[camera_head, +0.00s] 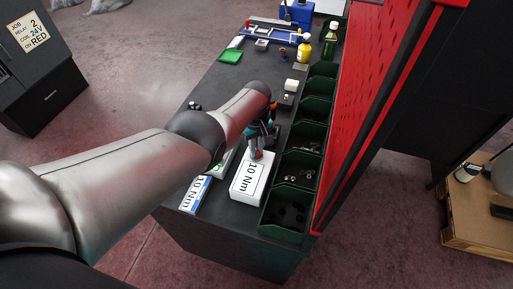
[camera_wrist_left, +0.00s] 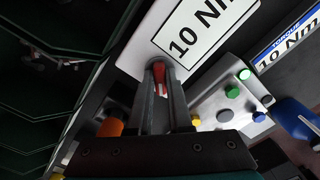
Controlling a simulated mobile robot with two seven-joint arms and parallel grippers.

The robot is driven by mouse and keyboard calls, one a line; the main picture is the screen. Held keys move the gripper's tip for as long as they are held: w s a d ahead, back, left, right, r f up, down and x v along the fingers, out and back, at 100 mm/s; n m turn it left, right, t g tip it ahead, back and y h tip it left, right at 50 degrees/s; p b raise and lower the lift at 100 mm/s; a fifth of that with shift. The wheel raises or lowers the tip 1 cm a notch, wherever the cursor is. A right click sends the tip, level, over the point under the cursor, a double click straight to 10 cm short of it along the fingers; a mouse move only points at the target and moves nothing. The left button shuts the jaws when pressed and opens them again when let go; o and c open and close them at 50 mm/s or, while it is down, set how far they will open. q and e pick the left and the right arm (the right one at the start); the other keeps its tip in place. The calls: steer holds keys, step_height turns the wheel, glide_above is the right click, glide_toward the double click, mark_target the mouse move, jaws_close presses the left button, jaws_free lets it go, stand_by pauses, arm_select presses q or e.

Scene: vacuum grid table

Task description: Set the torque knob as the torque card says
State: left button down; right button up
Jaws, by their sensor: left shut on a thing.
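The torque card (camera_head: 195,193), white with a blue "TORQUE" band, reads "10 Nm"; it also shows in the left wrist view (camera_wrist_left: 291,43). Beside it on the table is a white box (camera_head: 241,196) with a plate (camera_wrist_left: 204,26) reading "10 Nm". My left gripper (camera_head: 257,153) is at the box's far end, its fingers (camera_wrist_left: 159,82) shut on a red knob (camera_wrist_left: 158,74). The fingers hide much of the knob, and I cannot make out a pointer on it. My right gripper is in neither view.
Dark green bins (camera_head: 302,168) line the table's right side below a red pegboard (camera_head: 376,80). A panel with coloured buttons (camera_wrist_left: 226,106) lies close beside the gripper. Bottles, a green pad (camera_head: 230,57) and a blue fixture stand at the far end.

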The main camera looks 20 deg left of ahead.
arm_select(q)
steer(key=shift+w+r, duration=0.1)
stand_by(0.4)
steer(key=c, duration=0.8)
jaws_free()
steer(key=shift+c, duration=0.2)
step_height(320, 180, up, 6)
steer(key=p, duration=0.4)
steer(key=shift+f+p, duration=0.2)
steer(key=shift+p, duration=0.1)
steer(key=shift+r, duration=0.45)
step_height(320, 180, up, 9)
steer(key=shift+f, duration=0.15)
steer(key=shift+f, duration=0.1)
